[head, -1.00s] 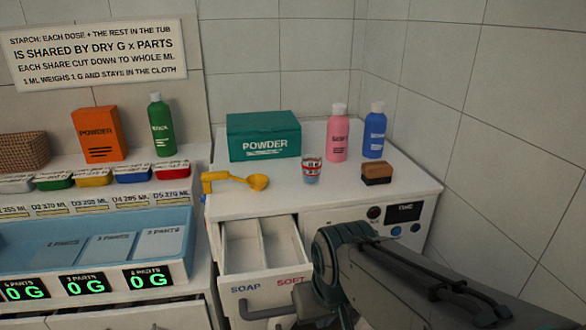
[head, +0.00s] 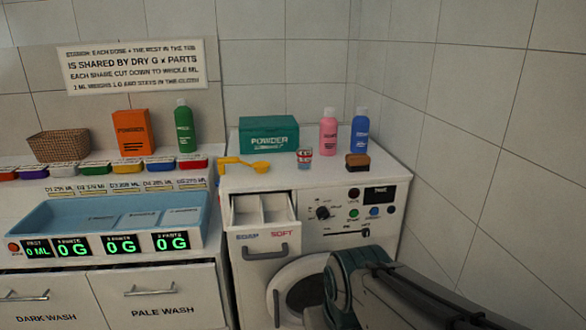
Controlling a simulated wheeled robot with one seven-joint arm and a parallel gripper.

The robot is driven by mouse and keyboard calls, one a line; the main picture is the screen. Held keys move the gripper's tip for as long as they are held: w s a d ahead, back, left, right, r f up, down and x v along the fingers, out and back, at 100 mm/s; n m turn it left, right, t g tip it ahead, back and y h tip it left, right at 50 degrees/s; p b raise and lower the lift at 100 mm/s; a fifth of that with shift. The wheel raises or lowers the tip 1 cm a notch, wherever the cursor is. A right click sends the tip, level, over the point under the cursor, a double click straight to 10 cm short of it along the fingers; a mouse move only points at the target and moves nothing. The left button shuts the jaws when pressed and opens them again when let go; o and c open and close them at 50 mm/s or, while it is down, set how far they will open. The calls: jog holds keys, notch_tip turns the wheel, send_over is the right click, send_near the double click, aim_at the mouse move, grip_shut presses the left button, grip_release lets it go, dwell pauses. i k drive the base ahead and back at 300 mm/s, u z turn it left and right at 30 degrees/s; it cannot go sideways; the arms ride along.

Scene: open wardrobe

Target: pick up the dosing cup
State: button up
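The dosing cup (head: 304,159) is a small clear cup with red and white markings and a bluish lower part. It stands upright on top of the white washing machine (head: 330,181), between the yellow scoop (head: 245,166) and a small brown and black block or brush. Nothing touches the cup. My arm (head: 385,290) comes in from the lower right, in front of the machine. My gripper is below the picture's edge and out of view.
Behind the cup stand a teal powder box (head: 268,135), a pink bottle (head: 328,132) and a blue bottle (head: 360,133). The brush (head: 357,161) is to its right. The detergent drawer (head: 264,226) is pulled open in front. A tiled wall closes the right side.

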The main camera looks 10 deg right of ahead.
aim_at(304, 153)
jog(key=k, duration=0.3)
jog(key=u, duration=0.95)
jog(key=i, duration=1)
jog(key=z, duration=0.8)
